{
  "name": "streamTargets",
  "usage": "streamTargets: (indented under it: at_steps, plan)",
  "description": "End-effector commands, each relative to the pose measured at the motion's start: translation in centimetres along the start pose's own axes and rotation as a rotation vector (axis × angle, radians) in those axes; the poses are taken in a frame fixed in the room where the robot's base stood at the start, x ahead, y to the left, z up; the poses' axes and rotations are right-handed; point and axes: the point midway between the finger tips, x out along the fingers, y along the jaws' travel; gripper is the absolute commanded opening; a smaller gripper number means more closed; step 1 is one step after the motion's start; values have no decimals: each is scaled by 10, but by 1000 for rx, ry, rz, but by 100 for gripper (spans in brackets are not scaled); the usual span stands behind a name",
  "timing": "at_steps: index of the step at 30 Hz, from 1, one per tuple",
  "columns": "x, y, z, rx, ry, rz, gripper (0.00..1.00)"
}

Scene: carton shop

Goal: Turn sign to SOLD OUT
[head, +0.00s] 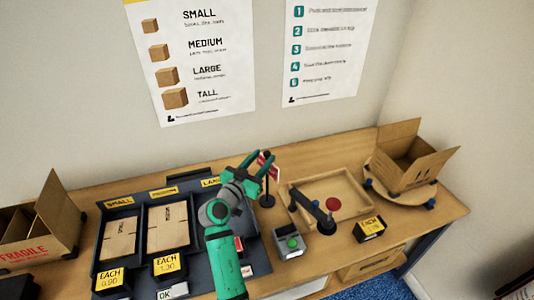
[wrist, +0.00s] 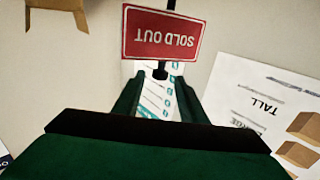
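The red sign (wrist: 163,35) fills the top middle of the wrist view. It reads SOLD OUT in white, upside down in that view, with a white border. In the head view the sign (head: 269,164) is partly hidden behind my gripper and stands on a black post (head: 267,190). My gripper (head: 261,160) is raised beside the sign. In the wrist view my gripper (wrist: 160,88) has its two green fingers apart, with nothing held between them.
A tray of flat cartons (head: 133,203) lies left of my arm. An open carton (head: 408,160) stands at the far right, and another carton (head: 45,228) at the left.

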Motion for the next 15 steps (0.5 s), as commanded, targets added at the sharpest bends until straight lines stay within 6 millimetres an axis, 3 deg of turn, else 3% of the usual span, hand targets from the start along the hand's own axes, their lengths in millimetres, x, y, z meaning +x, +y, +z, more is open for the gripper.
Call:
streamTargets:
  at_steps: [6, 15]
  plan:
    - [29, 0, 0, -2, 0, 1, 38]
    - [39, 0, 0, -1, 1, -1, 38]
